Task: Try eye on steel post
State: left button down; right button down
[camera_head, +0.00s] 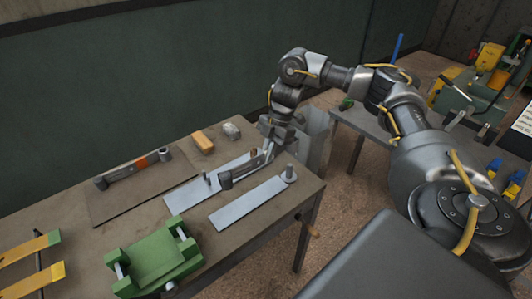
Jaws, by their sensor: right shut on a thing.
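My right gripper (268,150) is shut on a grey spring leaf (247,169) and holds it over the workbench. The leaf's dark rolled eye (225,180) is at its near left end, just right of a short steel post (207,179). I cannot tell whether they touch. That post stands on a long steel plate (184,198), with a brown post (253,153) near its far end. A second steel plate (245,205) has a grey post (290,173) at its right end. My left gripper is out of view.
A banded bar with end eyes (135,167) lies on a brown mat (115,208). A green vise (155,262) and yellow-and-green tools (30,250) are near the front left. An orange block (202,141) and a grey lump (231,130) lie behind the plates.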

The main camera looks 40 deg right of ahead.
jog(key=shift+r, duration=0.1)
jog(key=shift+p, duration=0.35)
jog(key=shift+f+b, duration=1.4)
jog(key=shift+f, duration=1.5)
jog(key=shift+p, duration=1)
jog(key=shift+f+b, duration=1.85)
jog(key=shift+f, duration=1.8)
